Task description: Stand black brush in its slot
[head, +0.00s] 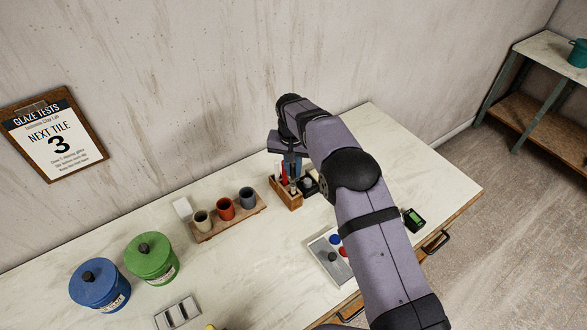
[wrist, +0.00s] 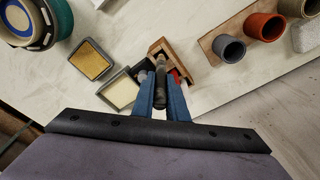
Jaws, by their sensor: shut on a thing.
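My gripper (head: 291,168) points down over the wooden brush holder (head: 288,200) near the back of the table. In the wrist view, its blue fingers (wrist: 161,95) are shut on the black brush (wrist: 160,72), a dark handle seen almost end-on between them. The holder also shows in the wrist view (wrist: 157,46), just beyond the fingertips. A red brush (head: 284,175) stands in the holder beside the fingers. The lower end of the black brush is hidden, so I cannot tell whether it is inside a slot.
A wooden board (head: 232,222) with three small cups stands left of the holder. Square pans (wrist: 92,61) lie on its other side. Blue (head: 98,287) and green (head: 150,259) lidded tubs stand front left. A tray (head: 330,259) with coloured knobs lies in front. Bare tabletop lies between.

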